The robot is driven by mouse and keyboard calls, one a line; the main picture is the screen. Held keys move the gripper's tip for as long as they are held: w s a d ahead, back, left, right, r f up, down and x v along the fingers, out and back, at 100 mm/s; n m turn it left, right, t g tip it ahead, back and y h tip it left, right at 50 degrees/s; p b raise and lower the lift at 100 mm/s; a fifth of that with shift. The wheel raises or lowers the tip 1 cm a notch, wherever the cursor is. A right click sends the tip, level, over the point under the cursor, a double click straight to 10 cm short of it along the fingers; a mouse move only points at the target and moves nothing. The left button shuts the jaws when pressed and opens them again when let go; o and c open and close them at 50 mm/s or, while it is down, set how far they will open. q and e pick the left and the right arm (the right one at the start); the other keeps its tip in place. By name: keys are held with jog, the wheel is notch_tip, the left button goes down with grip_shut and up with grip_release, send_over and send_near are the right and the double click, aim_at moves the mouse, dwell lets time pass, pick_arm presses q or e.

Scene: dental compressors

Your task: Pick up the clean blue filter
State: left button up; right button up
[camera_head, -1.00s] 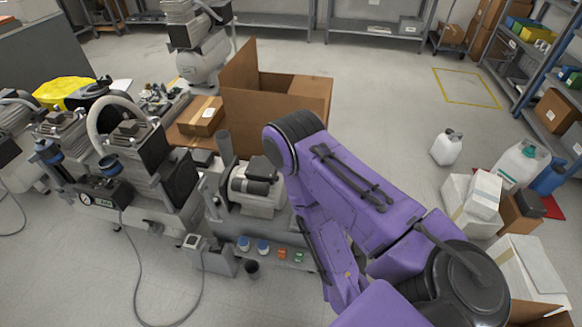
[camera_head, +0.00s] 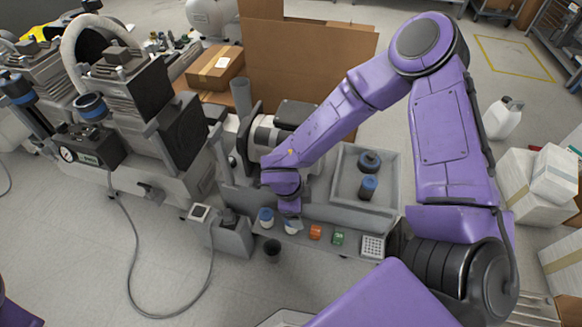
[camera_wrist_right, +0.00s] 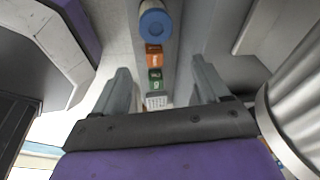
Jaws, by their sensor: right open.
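Two small blue-topped white filters stand on the front ledge of the machine in the head view: a left one (camera_head: 266,217) and a right one (camera_head: 291,226). I cannot tell which is clean. My right gripper (camera_head: 290,207) is just above the right one, partly covering it. In the right wrist view, my right gripper (camera_wrist_right: 160,68) has its fingers spread with nothing held. A round blue filter (camera_wrist_right: 156,23) is at the top edge there, beyond the fingertips. Two more dark blue filters, one upper (camera_head: 369,162) and one lower (camera_head: 368,187), are in a grey tray. My left gripper is not seen.
Right of the filters on the ledge are an orange block (camera_head: 315,232), a green block (camera_head: 338,238) and a white grid piece (camera_head: 372,246). The grey tray (camera_head: 396,180) lies behind. A cardboard box (camera_head: 310,60) is at the back.

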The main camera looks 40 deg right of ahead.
jog(key=shift+w+a+f+m+y+b, duration=0.2)
jog(key=shift+w+a+m+y+b, duration=0.4)
jog(key=shift+w+a+m, duration=0.4)
jog(key=shift+f, duration=0.3)
jog(key=f+b, duration=0.1)
jog(key=f, duration=0.2)
jog(key=f+b, duration=0.2)
jog(key=f, duration=0.1)
jog(key=d+f+b, duration=0.1)
jog(key=f+b, duration=0.1)
jog(key=f, duration=0.1)
jog(key=shift+s+d+f, duration=0.1)
jog(key=shift+s+f, duration=0.05)
jog(key=shift+s, duration=0.05)
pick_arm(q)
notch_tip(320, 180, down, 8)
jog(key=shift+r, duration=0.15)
pick_arm(e)
jog(key=c, duration=1.1)
